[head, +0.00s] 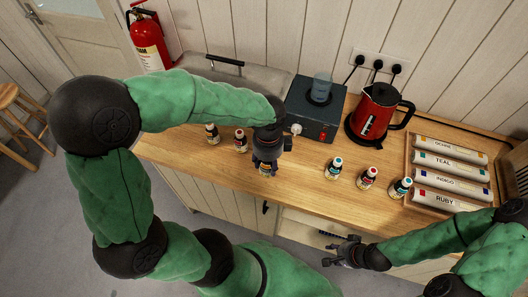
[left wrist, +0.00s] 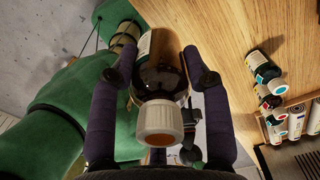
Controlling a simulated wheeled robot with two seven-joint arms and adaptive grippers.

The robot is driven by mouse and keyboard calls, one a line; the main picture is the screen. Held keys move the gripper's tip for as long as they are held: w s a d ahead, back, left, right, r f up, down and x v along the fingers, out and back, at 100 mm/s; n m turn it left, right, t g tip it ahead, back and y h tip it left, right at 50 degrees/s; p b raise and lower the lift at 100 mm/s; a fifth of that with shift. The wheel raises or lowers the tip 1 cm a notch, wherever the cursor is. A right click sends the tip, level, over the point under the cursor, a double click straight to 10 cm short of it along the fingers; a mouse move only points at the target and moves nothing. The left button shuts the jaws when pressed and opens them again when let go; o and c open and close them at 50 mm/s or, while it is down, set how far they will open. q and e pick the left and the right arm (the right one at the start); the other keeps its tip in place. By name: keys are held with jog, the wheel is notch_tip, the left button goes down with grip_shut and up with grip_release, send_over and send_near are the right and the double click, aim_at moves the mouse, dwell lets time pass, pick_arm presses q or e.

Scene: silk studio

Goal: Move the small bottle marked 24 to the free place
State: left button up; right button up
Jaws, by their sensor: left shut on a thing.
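My left gripper (head: 266,160) is shut on a small dark bottle (head: 265,170) near the front edge of the counter. In the left wrist view this bottle (left wrist: 161,85) sits between the two fingers, its white cap with an orange-brown top towards the camera. I cannot read its number, nor tell whether its base touches the wood. Two small bottles (head: 212,134) (head: 240,140) stand to its left, and three more (head: 335,168) (head: 367,178) (head: 400,188) stand to its right. My right gripper (head: 343,252) is empty, its fingers apart, in front of the counter.
A dark box with a red switch (head: 315,108) stands behind the bottles, with a red kettle (head: 378,112) to its right. A tray of labelled rolls (head: 410,150) is at the right end. Bare wood (head: 300,172) lies between the held bottle and the right-hand bottles.

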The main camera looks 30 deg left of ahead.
pick_arm(q)
jog(key=shift+w+a+f+b, duration=0.3)
jog(key=shift+w+a+f, duration=0.65)
jog(key=shift+w+f, duration=1.1)
jog(key=shift+w+a+f+b, duration=0.25)
jog(key=shift+w+a+f, duration=0.7)
jog(key=shift+w+f, duration=1.05)
jog(key=shift+w+a+f+b, duration=0.3)
jog(key=shift+w+a+f, duration=0.65)
jog(key=shift+w+f, duration=1.1)
jog(key=shift+s+f, duration=0.2)
jog(key=shift+s, duration=0.1)
jog(key=shift+f, duration=0.2)
jog(key=o, duration=1.2)
